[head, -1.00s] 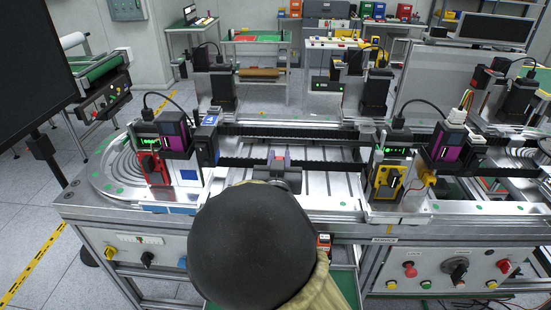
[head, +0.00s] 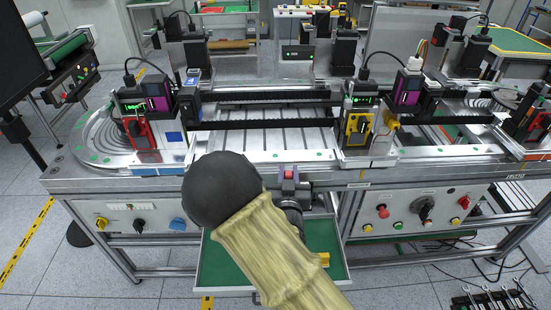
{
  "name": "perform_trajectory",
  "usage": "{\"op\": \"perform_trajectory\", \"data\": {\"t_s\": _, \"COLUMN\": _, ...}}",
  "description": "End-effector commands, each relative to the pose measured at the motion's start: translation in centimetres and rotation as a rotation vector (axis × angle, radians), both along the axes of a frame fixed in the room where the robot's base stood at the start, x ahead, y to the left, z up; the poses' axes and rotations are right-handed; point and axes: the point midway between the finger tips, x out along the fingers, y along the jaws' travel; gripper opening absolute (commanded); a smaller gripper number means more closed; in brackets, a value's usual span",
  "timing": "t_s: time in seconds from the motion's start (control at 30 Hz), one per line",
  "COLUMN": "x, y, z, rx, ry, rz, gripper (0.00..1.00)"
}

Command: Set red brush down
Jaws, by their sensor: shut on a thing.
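My gripper (head: 290,184) is at the front edge of the metal workbench, in the middle of the head view. It is small and dark here, partly behind my own arm. A small red piece, which looks like part of the red brush (head: 289,173), shows at its tip. My gripper is shut on it. The rest of the brush is hidden or too small to make out. I cannot tell whether the brush touches anything below.
A pulled-out drawer with a green floor (head: 228,262) lies below the bench front, with a yellow item (head: 323,259) at its right side. The metal bench (head: 262,143) carries conveyor tracks and several stations. Several wrenches (head: 495,298) lie at the lower right.

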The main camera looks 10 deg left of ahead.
Motion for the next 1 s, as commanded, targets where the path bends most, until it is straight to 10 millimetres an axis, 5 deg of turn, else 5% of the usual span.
{"op": "perform_trajectory", "data": {"t_s": 0.7, "x": -2.8, "y": -16.7, "z": -18.8, "rx": 0.004, "ry": 0.028, "rz": -0.11, "gripper": 0.0}}
{"op": "perform_trajectory", "data": {"t_s": 1.0, "x": -4.8, "y": -22.0, "z": -24.7, "rx": 0.011, "ry": 0.036, "rz": -0.136, "gripper": 0.0}}
